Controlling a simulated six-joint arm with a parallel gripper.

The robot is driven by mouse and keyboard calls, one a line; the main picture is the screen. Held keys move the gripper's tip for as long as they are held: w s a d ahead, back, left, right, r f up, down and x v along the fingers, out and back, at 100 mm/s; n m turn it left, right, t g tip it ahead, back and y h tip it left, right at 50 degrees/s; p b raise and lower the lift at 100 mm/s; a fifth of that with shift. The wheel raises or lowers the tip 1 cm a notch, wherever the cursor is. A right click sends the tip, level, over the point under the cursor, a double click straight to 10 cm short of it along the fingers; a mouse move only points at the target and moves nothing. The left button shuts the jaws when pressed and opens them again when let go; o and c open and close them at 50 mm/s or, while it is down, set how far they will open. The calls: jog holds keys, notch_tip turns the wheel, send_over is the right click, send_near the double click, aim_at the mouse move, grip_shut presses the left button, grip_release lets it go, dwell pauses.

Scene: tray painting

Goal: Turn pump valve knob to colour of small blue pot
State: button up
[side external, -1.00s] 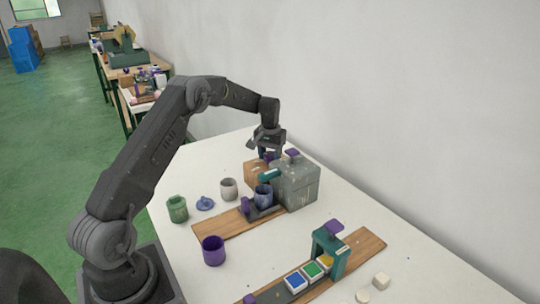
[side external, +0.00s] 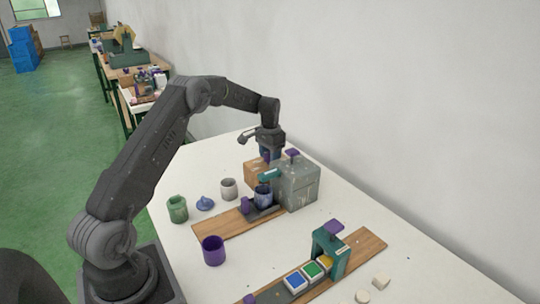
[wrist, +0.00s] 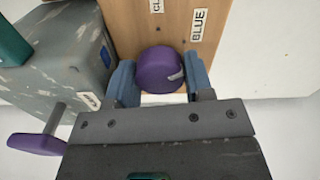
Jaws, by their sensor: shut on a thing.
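The purple valve knob (wrist: 158,70) sits on a wooden box face beside a label reading BLUE (wrist: 199,24) and a partly cut-off label starting with CL (wrist: 157,5). My gripper (wrist: 160,86) is shut on the knob, with one blue finger on each side. A pale pointer mark on the knob points to the right in the wrist view. In the side view my gripper (side external: 266,155) points down at the wooden box (side external: 256,173), beside the grey pump box (side external: 296,187). A small blue pot (side external: 264,196) stands under the teal spout (side external: 270,174).
A green pot (side external: 178,209), a blue lid (side external: 204,203), a grey pot (side external: 228,188) and a purple pot (side external: 213,250) stand left of the pump. A teal arch (side external: 330,252) spans a board with coloured tiles in front. A purple handle (wrist: 38,143) sticks out from the grey box.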

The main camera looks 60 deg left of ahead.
jog(key=o, duration=0.9)
